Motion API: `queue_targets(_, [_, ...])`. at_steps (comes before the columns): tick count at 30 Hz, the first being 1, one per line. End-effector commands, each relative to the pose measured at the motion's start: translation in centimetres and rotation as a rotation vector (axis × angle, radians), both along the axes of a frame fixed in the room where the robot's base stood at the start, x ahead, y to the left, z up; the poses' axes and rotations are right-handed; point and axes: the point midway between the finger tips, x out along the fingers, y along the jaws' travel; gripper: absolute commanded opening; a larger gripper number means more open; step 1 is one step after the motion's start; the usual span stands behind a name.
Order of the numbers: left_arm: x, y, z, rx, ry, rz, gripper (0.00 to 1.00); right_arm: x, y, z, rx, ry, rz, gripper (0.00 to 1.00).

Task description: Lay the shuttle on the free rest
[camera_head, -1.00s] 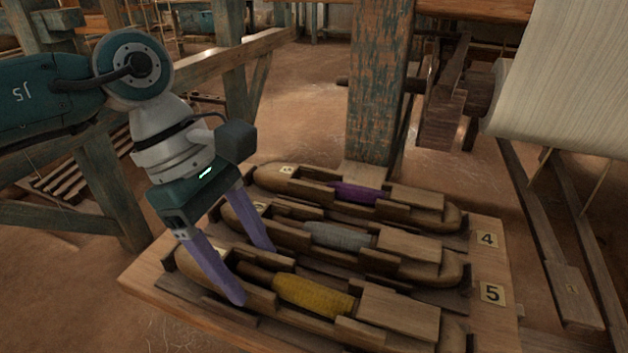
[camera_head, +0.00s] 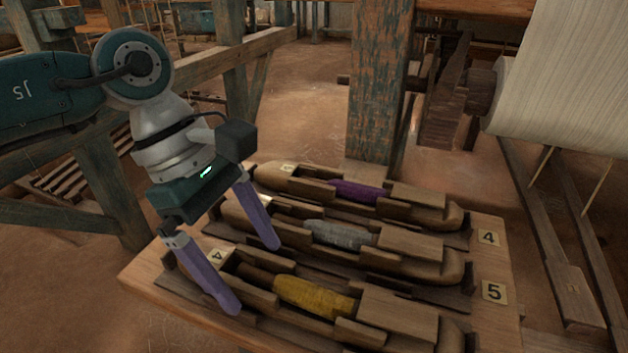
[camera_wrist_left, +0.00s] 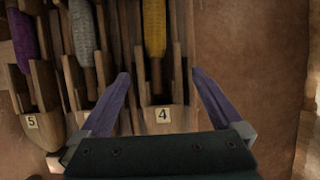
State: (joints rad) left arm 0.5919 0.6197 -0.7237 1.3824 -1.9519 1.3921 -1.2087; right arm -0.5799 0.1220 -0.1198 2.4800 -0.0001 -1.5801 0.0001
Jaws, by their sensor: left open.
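A wooden shuttle with a yellow bobbin (camera_head: 313,297) lies in the front row of the board, nearest me, its length beside plate 5. Its end tag reads 4, also legible in the left wrist view (camera_wrist_left: 163,115). My left gripper (camera_head: 256,277) is open, its two purple fingers on either side of this shuttle's left end, with gaps in the left wrist view. A shuttle with a grey bobbin (camera_head: 338,235) lies in the middle row, and one with a purple bobbin (camera_head: 354,191) in the back row. I cannot make out an empty rest. My right gripper is out of view.
The wooden board (camera_head: 140,280) carries number plates 4 (camera_head: 487,239) and 5 (camera_head: 492,292) at its right edge. A worn post (camera_head: 378,90) rises behind it. A roll of pale cloth (camera_head: 565,80) is at upper right. Timber beams stand behind my left arm.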

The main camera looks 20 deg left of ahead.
Motion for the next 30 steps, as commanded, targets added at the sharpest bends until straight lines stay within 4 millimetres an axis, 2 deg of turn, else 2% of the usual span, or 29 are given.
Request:
queue_targets(24, [0.1, 0.0, 7.4, 0.000, -0.002, 0.000, 1.00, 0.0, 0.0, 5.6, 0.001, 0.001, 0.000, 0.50])
queue_targets(30, [0.0, 0.0, 8.0, -0.001, -0.001, 0.000, 1.00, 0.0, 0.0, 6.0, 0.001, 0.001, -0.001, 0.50])
